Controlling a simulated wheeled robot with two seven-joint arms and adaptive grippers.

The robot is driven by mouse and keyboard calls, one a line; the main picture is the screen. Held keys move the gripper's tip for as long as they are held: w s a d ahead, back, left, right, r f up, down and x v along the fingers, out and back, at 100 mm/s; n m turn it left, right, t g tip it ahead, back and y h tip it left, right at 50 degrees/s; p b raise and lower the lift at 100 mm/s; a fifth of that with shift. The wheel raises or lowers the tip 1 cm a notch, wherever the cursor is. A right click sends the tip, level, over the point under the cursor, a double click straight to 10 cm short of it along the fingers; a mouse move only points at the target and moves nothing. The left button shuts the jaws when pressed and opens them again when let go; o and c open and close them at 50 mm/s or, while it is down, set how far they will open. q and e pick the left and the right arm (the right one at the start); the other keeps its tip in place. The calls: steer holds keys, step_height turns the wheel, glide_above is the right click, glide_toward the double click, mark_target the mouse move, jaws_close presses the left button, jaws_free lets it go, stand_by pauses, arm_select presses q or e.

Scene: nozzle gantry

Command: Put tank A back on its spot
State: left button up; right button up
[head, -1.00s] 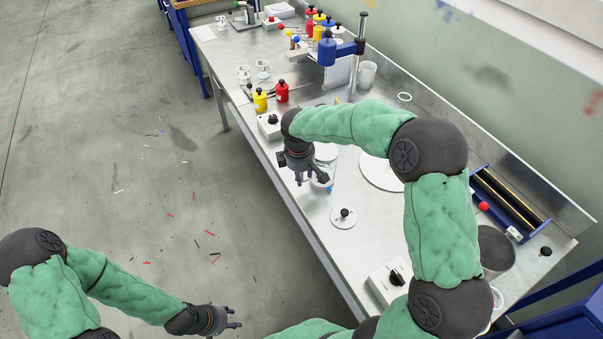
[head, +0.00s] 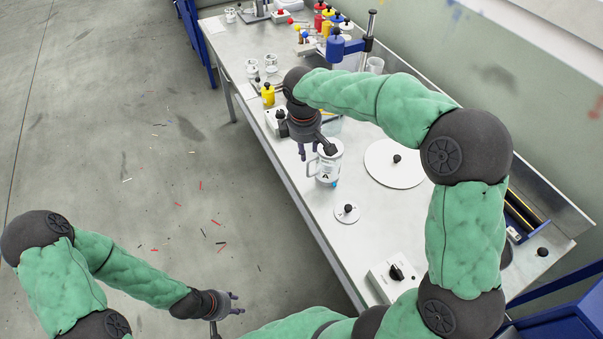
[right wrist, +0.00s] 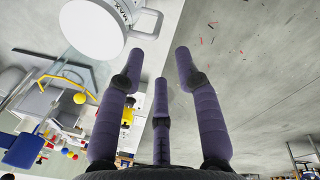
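Tank A (head: 328,166) is a pale mug-like vessel with a side handle and a black "A". It stands upright on the metal bench, near the front edge. My right gripper (head: 308,152) is beside its handle side, toward the floor, with its fingers spread and empty. In the right wrist view the tank (right wrist: 97,28) shows at the top with its handle and "MAX" mark, outside the fingers (right wrist: 158,75). I cannot tell whether a marked spot lies under it. My left gripper (head: 236,303) is open and empty over the floor.
A small white disc with a black knob (head: 347,213) lies in front of the tank. A large white disc (head: 393,170) lies to its right. A switch box (head: 391,280) is nearer. Yellow bottle (head: 268,95) and blue-headed stand (head: 340,47) are behind.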

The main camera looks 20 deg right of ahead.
steer(key=s+a+f+m+y, duration=0.1)
steer(key=s+a+f, duration=0.15)
steer(key=f, duration=0.45)
steer(key=s+a+f+m+g+y, duration=0.15)
steer(key=a+f, duration=0.25)
steer(key=f, duration=0.4)
steer(key=s+a+f+m+y, duration=0.1)
steer(key=s+a+f+m, duration=0.15)
steer(key=f, duration=0.45)
steer(key=s+a+f+m+y, duration=0.1)
steer(key=s+a+f+m, duration=0.1)
steer(key=s+f, duration=0.4)
steer(key=s+a+f+m, duration=0.2)
steer(key=s+f+m, duration=0.3)
steer(key=s, duration=0.5)
step_height(320, 180, down, 3)
steer(key=shift+a+r+y, duration=0.2)
steer(key=shift+a+y, duration=0.15)
steer(key=shift+w+t, duration=0.1)
steer(key=shift+t, duration=0.15)
